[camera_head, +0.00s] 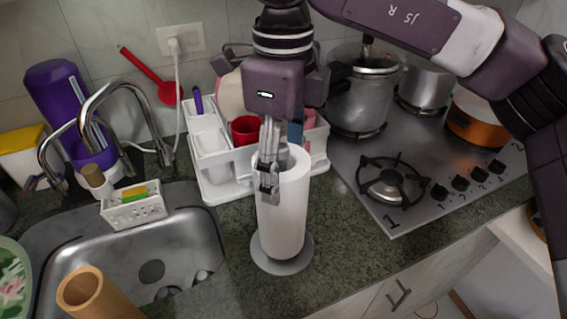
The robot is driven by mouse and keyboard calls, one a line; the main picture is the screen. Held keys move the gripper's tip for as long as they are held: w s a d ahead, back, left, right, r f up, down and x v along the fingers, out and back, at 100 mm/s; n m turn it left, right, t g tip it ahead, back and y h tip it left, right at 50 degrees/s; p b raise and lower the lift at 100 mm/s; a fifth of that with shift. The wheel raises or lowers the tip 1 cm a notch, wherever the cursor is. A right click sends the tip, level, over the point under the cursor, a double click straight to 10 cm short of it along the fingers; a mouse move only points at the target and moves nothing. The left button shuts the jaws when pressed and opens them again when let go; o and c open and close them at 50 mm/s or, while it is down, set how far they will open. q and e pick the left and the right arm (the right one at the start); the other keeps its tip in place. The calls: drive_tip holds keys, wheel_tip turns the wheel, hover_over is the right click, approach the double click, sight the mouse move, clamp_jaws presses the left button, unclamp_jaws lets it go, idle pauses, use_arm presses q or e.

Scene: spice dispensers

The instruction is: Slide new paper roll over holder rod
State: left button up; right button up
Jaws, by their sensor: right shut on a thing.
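A white paper roll (283,218) stands upright over the round grey base (302,260) of the holder on the counter. The holder's rod cannot be seen. My right gripper (268,186) points down and is shut on the paper roll at the left side of its top rim. The roll looks to be at the base, but I cannot tell whether its lower end touches it. A brown cardboard tube (96,296) leans at the bottom left in front of the sink. My left gripper is not in view.
A sink (190,232) with a tap (150,115) lies left of the roll. A white dish rack (215,180) with cups stands close behind it. A stove (400,215) with pots is to the right. Bare counter (350,240) lies right of the base.

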drive_tip(key=shift+f+b, duration=0.75)
drive_tip(key=shift+f, duration=0.25)
drive_tip(key=o, duration=1.7)
drive_tip(key=shift+r, duration=0.15)
